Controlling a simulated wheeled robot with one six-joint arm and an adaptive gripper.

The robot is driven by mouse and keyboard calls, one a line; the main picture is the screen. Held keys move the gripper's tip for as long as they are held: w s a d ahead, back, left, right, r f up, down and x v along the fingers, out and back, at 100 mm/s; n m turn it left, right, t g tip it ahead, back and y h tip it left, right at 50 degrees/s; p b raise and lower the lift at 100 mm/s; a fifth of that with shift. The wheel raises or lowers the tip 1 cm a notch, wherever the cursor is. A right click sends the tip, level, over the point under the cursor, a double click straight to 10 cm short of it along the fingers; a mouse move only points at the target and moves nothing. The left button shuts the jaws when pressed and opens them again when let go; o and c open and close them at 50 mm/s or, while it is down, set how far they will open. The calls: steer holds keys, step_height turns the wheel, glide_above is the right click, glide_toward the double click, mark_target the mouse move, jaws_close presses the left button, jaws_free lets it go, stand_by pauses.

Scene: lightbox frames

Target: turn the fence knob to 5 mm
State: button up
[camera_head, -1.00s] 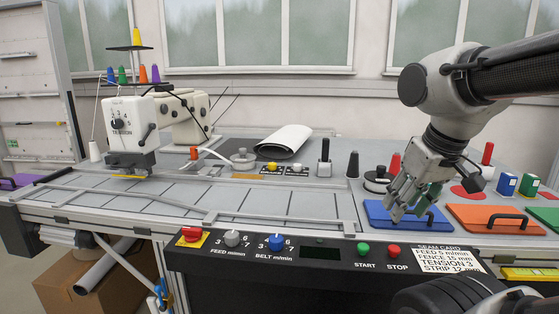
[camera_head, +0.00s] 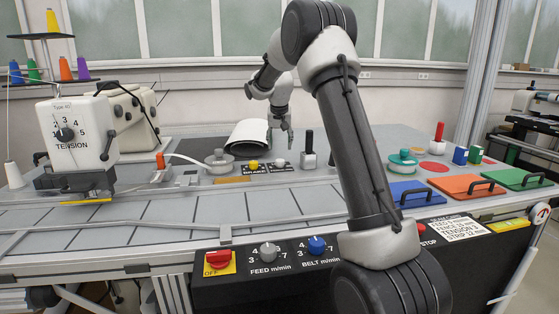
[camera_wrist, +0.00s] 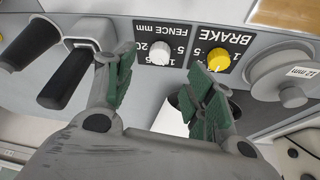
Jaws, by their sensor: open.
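The fence knob (camera_wrist: 160,51) is a small white dial on a black plate, and its FENCE mm label appears upside down in the wrist view. It also shows as a small pale knob (camera_head: 279,163) in the head view. Its pointer is too small to read. My gripper (camera_wrist: 162,63) is open and empty, with green-padded fingers on either side of the knob in the picture, apart from it. In the head view my gripper (camera_head: 287,138) is above and behind the knob plate. The yellow brake knob (camera_wrist: 218,60) sits beside the fence knob, near the right finger.
A black-handled lever (camera_head: 308,148) stands right of the knobs, and a grey disc (camera_head: 219,160) stands left. The sewing machine (camera_head: 80,128) is at left. The seam card (camera_head: 455,229) is partly covered by my arm; its fence line seems to read 15 mm.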

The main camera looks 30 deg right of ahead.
mark_target(280, 160)
steer(key=x, duration=0.5)
steer(key=w+x, duration=0.1)
steer(key=x, duration=0.4)
steer(key=shift+w+d, duration=0.2)
steer(key=c, duration=1)
